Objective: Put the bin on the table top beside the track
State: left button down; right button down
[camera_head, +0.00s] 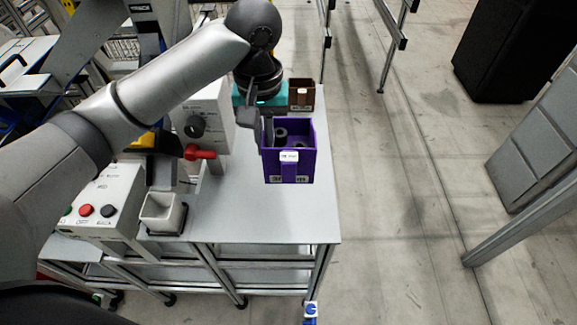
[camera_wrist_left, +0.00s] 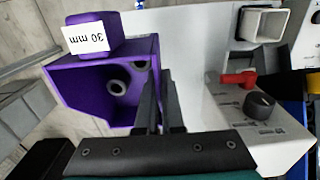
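The purple bin (camera_head: 267,165) is above the right part of the grey table top (camera_head: 225,220), with its open side up and a white label on the front. Grey ring-shaped parts lie inside it. In the left wrist view the bin (camera_wrist_left: 75,85) shows a "30 mm" label. My left gripper (camera_head: 262,135) is at the bin's left wall. In the left wrist view its two fingers (camera_wrist_left: 158,85) are close together around that wall. I cannot tell whether the bin touches the table. My right gripper is not in view. I cannot clearly make out a track.
A small brown bin (camera_head: 302,95) stands behind, by a teal piece (camera_head: 243,90). A control box with a red handle (camera_head: 200,153) and a white square cup (camera_head: 162,212) are on the left. The table's front middle is clear; its right edge is close to the purple bin.

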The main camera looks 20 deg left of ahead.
pick_arm(q)
notch_tip(320, 180, down, 20)
jog(key=b, duration=0.2)
jog(key=shift+b, duration=0.35)
jog(key=c, duration=1.5)
grip_release()
jog(key=shift+f, duration=0.1)
jog(key=o, duration=0.5)
jog(key=shift+c, duration=0.2)
notch_tip(320, 180, up, 12)
jog(key=p, duration=0.1)
jog(key=shift+r+p, duration=0.2)
jog(key=shift+p, duration=0.2)
